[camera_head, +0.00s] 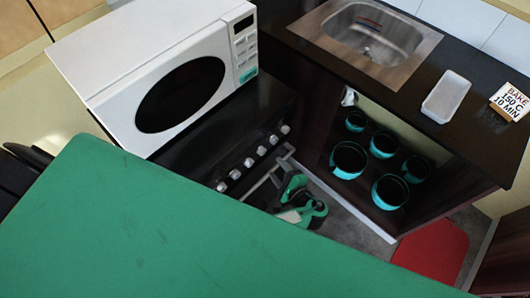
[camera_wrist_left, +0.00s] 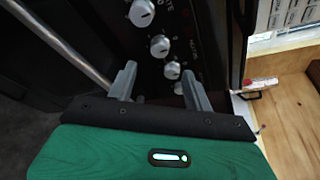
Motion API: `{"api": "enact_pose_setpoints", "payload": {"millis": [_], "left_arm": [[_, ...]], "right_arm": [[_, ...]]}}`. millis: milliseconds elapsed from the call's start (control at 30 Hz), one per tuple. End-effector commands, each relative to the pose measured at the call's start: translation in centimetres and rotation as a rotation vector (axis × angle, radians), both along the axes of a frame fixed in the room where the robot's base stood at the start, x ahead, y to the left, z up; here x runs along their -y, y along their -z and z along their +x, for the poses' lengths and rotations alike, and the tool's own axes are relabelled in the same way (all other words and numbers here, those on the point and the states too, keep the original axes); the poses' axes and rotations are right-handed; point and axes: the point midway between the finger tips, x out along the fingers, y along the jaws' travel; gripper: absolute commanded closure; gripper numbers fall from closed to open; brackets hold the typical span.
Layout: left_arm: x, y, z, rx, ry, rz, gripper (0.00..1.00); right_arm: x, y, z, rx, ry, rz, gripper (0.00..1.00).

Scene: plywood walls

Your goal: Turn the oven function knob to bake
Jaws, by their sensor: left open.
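The black oven (camera_head: 225,125) has a row of round silver knobs on its front panel, below the microwave. In the left wrist view, knobs run down the panel: an upper knob (camera_wrist_left: 142,12), a middle knob (camera_wrist_left: 160,46) and a lower knob (camera_wrist_left: 172,70). The print beside them is too small to tell which is the function knob. My left gripper (camera_head: 298,203) is in front of the oven. In its wrist view the open fingers (camera_wrist_left: 158,86) straddle the lower end of the row, with no knob clearly held. My right gripper is not in view.
A white microwave (camera_head: 110,60) stands on the oven. A silver handle bar (camera_wrist_left: 62,40) runs beside the panel. A card (camera_head: 510,102) reads "BAKE 150 C 10 MIN". Several dark pots (camera_head: 349,160) sit in the open cabinet at right. A large green surface fills the lower left.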

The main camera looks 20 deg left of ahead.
Motion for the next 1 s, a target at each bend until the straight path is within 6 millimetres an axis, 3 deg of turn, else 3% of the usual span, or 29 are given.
{"api": "enact_pose_setpoints", "payload": {"millis": [200, 400, 833, 867, 1000], "left_arm": [[-3.9, 0.7, 2.7, -0.002, -0.001, 0.003, 0.48], [-6.2, 1.5, 4.2, -0.002, 0.000, 0.000, 0.48], [-7.1, 1.9, 4.9, -0.001, 0.000, -0.002, 0.48], [-7.1, 1.9, 4.8, -0.001, 0.000, -0.002, 0.50], [-7.1, 1.9, 4.8, -0.002, -0.001, -0.002, 0.78]], "right_arm": [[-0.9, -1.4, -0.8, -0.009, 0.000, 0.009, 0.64], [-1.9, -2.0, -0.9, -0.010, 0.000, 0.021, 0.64], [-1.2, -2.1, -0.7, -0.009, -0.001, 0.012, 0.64], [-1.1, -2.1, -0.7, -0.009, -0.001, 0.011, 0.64], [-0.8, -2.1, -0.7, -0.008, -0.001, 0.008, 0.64]]}}
